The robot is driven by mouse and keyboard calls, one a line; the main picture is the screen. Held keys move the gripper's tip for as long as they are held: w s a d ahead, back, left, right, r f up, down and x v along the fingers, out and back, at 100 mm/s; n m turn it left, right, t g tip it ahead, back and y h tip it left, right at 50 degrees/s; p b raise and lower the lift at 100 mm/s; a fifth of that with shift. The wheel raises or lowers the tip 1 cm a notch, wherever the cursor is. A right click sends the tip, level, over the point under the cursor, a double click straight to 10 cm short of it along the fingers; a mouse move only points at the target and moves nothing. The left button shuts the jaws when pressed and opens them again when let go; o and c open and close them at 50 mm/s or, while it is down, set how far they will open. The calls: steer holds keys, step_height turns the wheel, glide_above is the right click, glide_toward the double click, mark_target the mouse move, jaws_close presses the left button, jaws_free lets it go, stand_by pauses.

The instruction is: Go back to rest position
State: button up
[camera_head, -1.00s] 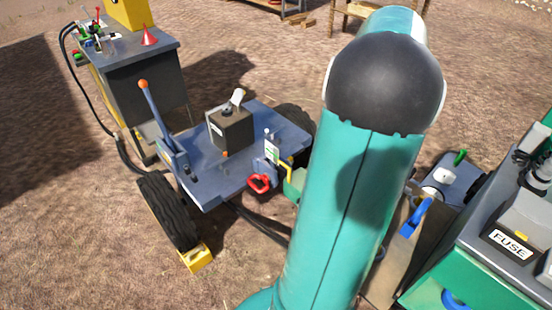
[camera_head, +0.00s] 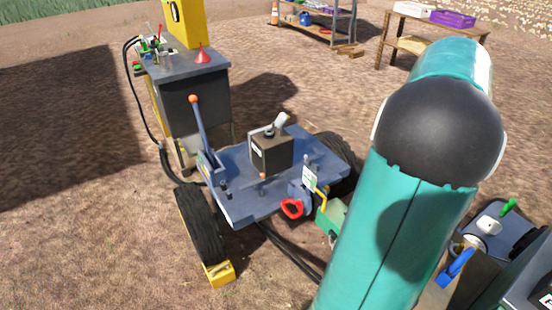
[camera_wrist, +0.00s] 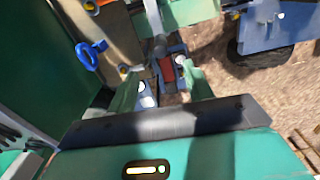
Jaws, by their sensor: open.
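My gripper (camera_wrist: 166,84) shows in the wrist view with its two green fingers apart. A small red part (camera_wrist: 167,69) and blue-grey metal show in the gap between them; I cannot tell how far beyond the fingertips they lie. In the head view my teal arm with its dark round joint fills the right side, and the gripper is hidden from that view.
A blue wheeled trailer (camera_head: 240,205) with an orange-knobbed lever (camera_head: 197,120) and a red handle (camera_head: 291,208) stands left of my arm. A blue handle (camera_head: 455,267) is at lower right. A dark console (camera_head: 195,100) and a wooden table (camera_head: 405,45) stand farther back. Open dirt lies at left.

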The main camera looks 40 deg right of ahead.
steer(key=w+a+r+n+t+h, duration=0.1)
steer(key=w+a+n, duration=0.2)
steer(key=w+a, duration=0.35)
steer(key=w+a+r+n, duration=0.1)
steer(key=w+a+n, duration=0.25)
steer(key=a, duration=0.65)
steer(key=w+a+r+n+t+h, duration=0.1)
steer(key=w+a+n, duration=0.2)
steer(key=w+a, duration=0.4)
steer(key=s+a+f+n+t+y, duration=0.1)
steer(key=a+n, duration=0.4)
steer(key=a, duration=0.8)
steer(key=s+a+f+n+t+y, duration=0.1)
steer(key=a+n, duration=0.5)
steer(key=a, duration=0.8)
steer(key=s+f+t, duration=0.1)
steer(key=s+f, duration=0.1)
steer(key=s, duration=0.1)
steer(key=shift+s+f+t, duration=0.2)
steer(key=shift+f+t, duration=0.1)
steer(key=shift+f, duration=0.1)
